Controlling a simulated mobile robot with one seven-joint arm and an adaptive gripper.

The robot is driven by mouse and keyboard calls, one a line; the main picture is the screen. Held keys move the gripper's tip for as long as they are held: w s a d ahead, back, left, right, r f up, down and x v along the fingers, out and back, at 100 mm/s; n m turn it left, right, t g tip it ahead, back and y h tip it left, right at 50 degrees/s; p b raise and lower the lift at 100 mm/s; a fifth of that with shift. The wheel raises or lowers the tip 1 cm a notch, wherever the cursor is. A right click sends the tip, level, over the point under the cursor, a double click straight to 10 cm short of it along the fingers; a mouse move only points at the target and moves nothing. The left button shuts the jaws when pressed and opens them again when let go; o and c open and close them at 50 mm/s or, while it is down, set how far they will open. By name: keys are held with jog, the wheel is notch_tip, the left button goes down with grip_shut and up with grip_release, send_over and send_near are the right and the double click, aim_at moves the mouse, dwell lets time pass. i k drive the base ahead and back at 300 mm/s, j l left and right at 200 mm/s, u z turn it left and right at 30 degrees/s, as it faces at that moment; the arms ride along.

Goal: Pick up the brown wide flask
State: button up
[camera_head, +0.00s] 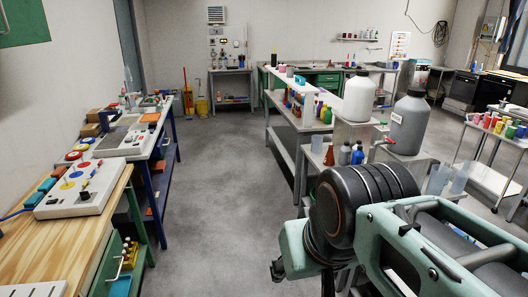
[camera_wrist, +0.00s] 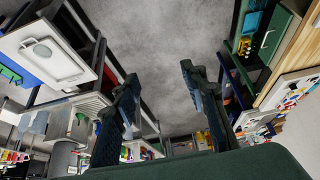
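A small brown, cone-shaped vessel (camera_head: 329,156) stands on the centre-right bench in the head view, just left of several small blue and grey bottles. It may be the brown wide flask, but it is small and partly cut off by my arm below. My gripper (camera_wrist: 159,78) shows in the wrist view with its two dark fingers spread wide and nothing between them. It is open above the bare floor. I cannot make out the flask in the wrist view. In the head view my arm fills the lower right and hides part of the bench.
A white bottle (camera_head: 358,97) and a large grey bottle (camera_head: 408,124) stand near the brown vessel. A wooden workbench (camera_head: 62,248) with panels lies on the left. A cart with colored cups (camera_head: 498,125) is at the right. The grey floor (camera_head: 226,190) between the benches is clear.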

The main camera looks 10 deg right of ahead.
aim_at(329, 161)
jog(key=z, duration=0.65)
jog(key=i+z, duration=0.45)
jog(key=i+j+z, duration=0.2)
jog(key=z, duration=0.3)
jog(key=i+j+z, duration=0.35)
jog(key=i+j, duration=0.25)
jog(key=j, duration=0.15)
jog(key=i+j, duration=0.45)
jog(key=j, duration=0.15)
jog(key=i+j, duration=0.4)
jog(key=j, duration=0.15)
